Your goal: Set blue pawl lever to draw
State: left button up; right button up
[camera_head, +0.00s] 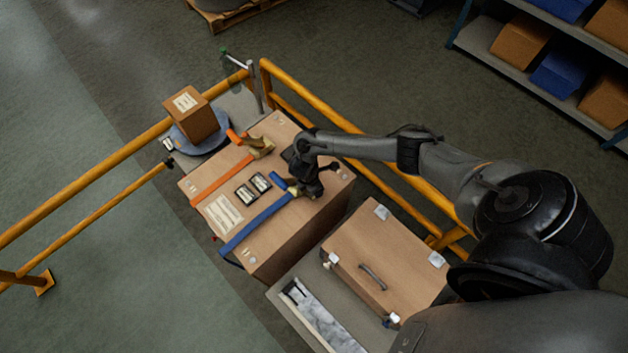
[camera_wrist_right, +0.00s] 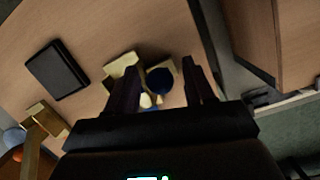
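A blue strap (camera_head: 255,226) crosses the large cardboard-coloured crate (camera_head: 285,232). At its upper end is a brass ratchet with a blue lever (camera_head: 279,182). My right gripper (camera_wrist_right: 162,88) points down at this ratchet. Its two dark fingers are apart, with the blue part and a small pale piece seen between them. I cannot tell whether either finger touches the lever. The right gripper hides part of the ratchet in the head view (camera_head: 305,188). My left gripper is not in view.
An orange strap (camera_head: 222,180) with its own brass ratchet (camera_head: 262,148) and orange lever lies alongside. Yellow rails (camera_head: 330,110) run behind. A lidded case (camera_head: 380,262) stands at the lower right, and a small box (camera_head: 192,116) at the upper left.

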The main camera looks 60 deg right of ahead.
jog(key=shift+a+r, duration=0.1)
jog(key=shift+r, duration=0.35)
jog(key=p+v, duration=0.5)
jog(key=v, duration=0.5)
